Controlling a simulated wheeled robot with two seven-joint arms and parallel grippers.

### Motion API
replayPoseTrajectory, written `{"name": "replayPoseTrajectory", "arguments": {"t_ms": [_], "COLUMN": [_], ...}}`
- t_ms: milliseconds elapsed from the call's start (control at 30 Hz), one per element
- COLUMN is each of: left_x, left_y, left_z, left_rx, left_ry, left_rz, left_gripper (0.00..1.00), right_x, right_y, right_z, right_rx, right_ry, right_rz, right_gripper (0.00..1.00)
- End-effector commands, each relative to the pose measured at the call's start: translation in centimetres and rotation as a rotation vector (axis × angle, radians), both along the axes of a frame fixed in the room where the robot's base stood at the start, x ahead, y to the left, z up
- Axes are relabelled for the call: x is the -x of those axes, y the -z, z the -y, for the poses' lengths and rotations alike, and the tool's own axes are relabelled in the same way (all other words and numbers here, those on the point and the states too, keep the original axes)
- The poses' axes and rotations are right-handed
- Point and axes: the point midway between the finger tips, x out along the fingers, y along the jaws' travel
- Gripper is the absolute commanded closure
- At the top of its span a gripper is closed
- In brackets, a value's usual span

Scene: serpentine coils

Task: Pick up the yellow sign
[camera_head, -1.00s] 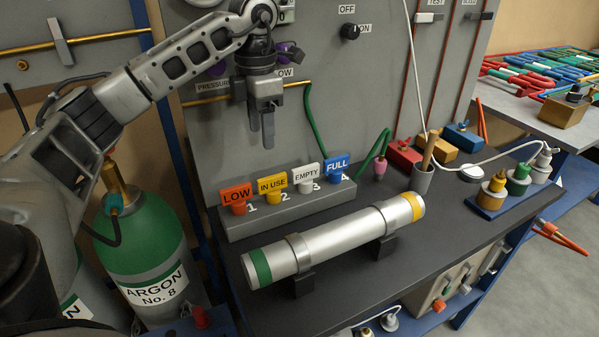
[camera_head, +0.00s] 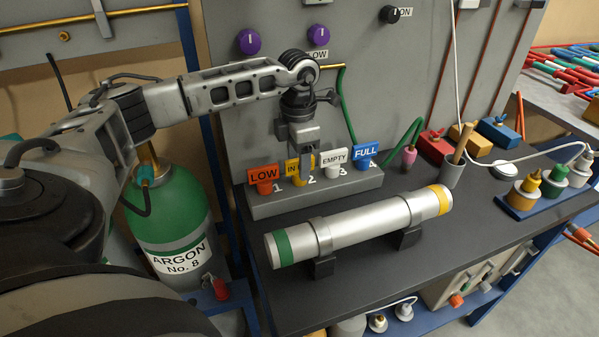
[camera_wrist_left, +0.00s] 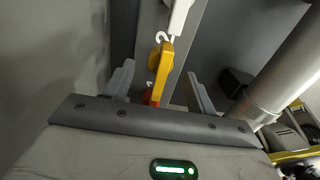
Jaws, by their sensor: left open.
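The yellow IN USE sign (camera_head: 292,170) stands on the grey rack (camera_head: 262,208), partly hidden behind my left gripper (camera_head: 305,166). The orange LOW sign (camera_head: 263,175) is on its left; the white EMPTY sign (camera_head: 334,159) and blue FULL sign (camera_head: 366,153) are on its right. In the left wrist view, the yellow sign (camera_wrist_left: 163,60) shows edge-on between the two fingers of my open left gripper (camera_wrist_left: 160,72). A finger stands on each side of it, with gaps visible. My right gripper is not in view.
A silver tube (camera_head: 360,226) with green and yellow bands lies on stands in front of the rack. A green argon cylinder (camera_head: 170,215) stands at left. The grey panel (camera_head: 400,70) rises behind. A wooden-handled tool sits in a cup (camera_head: 452,175) at right.

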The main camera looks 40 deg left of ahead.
Motion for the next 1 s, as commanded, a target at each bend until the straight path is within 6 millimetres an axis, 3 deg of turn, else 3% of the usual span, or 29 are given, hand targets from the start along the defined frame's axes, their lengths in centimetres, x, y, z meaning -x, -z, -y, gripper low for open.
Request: {"name": "replayPoseTrajectory", "arguments": {"t_ms": [200, 467, 500, 667, 1000], "left_x": [-0.1, -0.2, -0.2, -0.2, -0.2], "left_y": [2.9, 3.4, 3.4, 3.3, 3.2], "left_z": [0.1, 0.2, 0.2, 0.2, 0.2], "left_rx": [0.000, 0.001, 0.001, 0.001, 0.001], "left_ry": [0.000, 0.001, 0.001, 0.001, 0.000], "left_rz": [-0.004, 0.000, 0.000, 0.000, 0.000], "left_gripper": [0.44, 0.44, 0.46, 0.91, 0.94], "right_x": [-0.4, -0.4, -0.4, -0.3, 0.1], "right_y": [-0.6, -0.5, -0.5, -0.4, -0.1], "right_z": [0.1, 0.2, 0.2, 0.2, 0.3], "right_rx": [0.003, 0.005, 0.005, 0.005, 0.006], "right_ry": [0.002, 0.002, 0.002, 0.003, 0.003], "right_rz": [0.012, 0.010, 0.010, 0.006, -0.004], "right_gripper": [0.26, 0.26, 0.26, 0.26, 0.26]}}
